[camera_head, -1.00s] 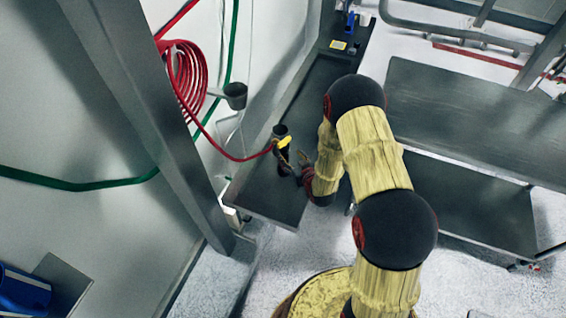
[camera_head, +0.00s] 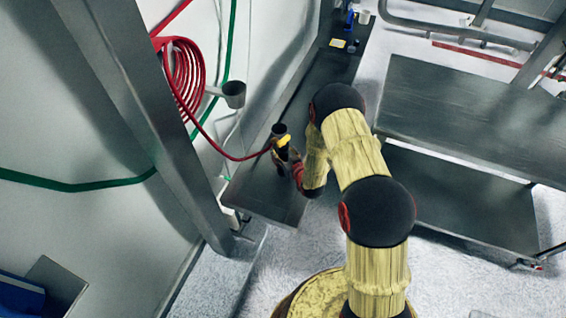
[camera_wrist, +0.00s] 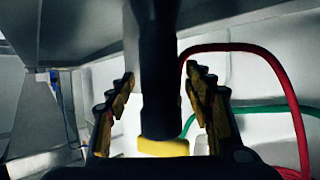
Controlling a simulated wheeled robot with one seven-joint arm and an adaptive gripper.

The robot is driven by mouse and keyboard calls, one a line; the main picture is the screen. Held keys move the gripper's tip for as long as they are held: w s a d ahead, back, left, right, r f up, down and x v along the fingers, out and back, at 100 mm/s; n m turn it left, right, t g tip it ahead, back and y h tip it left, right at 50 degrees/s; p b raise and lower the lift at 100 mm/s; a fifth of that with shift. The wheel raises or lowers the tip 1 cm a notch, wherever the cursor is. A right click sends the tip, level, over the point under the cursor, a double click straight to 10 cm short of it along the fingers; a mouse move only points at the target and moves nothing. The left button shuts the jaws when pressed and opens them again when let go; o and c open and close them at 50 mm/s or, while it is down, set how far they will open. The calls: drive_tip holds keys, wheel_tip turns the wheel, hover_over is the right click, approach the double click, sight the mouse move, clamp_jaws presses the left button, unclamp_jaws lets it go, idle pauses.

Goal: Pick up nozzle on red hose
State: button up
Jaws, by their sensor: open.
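The nozzle (camera_head: 280,131) is black with a yellow part and stands upright at the near end of the narrow grey bench, with the red hose (camera_head: 228,157) leading to it from the left. In the wrist view the black nozzle body (camera_wrist: 158,75) with a yellow band runs between the two fingers of my gripper (camera_wrist: 160,76). The fingers are open, one on each side, with gaps visible beside the nozzle. In the head view my gripper (camera_head: 289,158) is right at the nozzle, partly hidden by its own wrist.
The red hose coil (camera_head: 184,75) hangs on the wall beside a grey cup-shaped holder (camera_head: 235,95). The narrow bench (camera_head: 262,193) runs along the wall. A steel column (camera_head: 130,110) stands at left. A two-level steel table (camera_head: 470,110) is at right.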

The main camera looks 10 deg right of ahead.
drive_tip(key=c, duration=0.4)
clamp_jaws()
idle(0.4)
drive_tip(key=shift+r, duration=0.1)
idle(0.4)
